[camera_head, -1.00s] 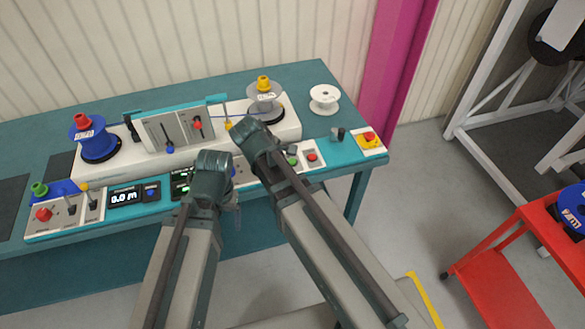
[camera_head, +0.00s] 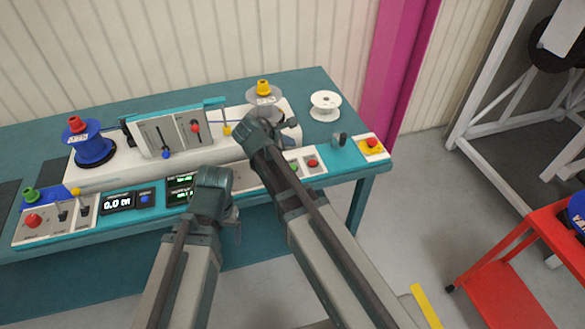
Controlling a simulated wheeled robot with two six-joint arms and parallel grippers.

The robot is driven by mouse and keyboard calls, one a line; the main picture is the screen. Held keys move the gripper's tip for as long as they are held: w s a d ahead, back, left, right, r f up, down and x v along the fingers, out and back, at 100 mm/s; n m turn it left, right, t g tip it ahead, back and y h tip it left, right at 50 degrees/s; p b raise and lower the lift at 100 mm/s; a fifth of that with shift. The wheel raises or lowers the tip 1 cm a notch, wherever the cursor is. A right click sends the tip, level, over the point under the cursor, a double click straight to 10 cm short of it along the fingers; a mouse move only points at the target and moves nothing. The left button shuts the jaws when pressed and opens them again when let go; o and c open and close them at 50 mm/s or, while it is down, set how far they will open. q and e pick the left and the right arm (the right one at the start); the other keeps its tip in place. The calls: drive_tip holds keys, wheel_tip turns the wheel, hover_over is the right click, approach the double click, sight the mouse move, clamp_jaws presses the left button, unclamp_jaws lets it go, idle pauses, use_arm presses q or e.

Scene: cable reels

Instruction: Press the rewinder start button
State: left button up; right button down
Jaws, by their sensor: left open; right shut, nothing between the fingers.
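The rewinder stands on a teal bench. A small white panel near its front right has a green button (camera_head: 294,166) and a red button (camera_head: 312,163). My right arm passes just left of the green button and partly covers that panel. My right gripper (camera_head: 289,122) is shut and empty, seen past its wrist over the rewinder's right end. My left gripper (camera_head: 232,214) is open and empty, mostly hidden behind its wrist near the bench's front edge. Neither gripper visibly touches a button.
A blue reel (camera_head: 93,149) sits at the rewinder's left and a grey reel (camera_head: 266,99) at its right. A white spool (camera_head: 325,106) stands behind. A yellow box with a red stop button (camera_head: 371,143) is at the right corner. A red cart (camera_head: 505,262) stands on the floor right.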

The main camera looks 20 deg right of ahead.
wheel_tip(320, 180, down, 8)
drive_tip(key=b, duration=0.7)
drive_tip(key=shift+f+b, duration=0.1)
drive_tip(key=shift+b, duration=0.2)
idle(1.4)
drive_tip(key=shift+f+b, duration=0.4)
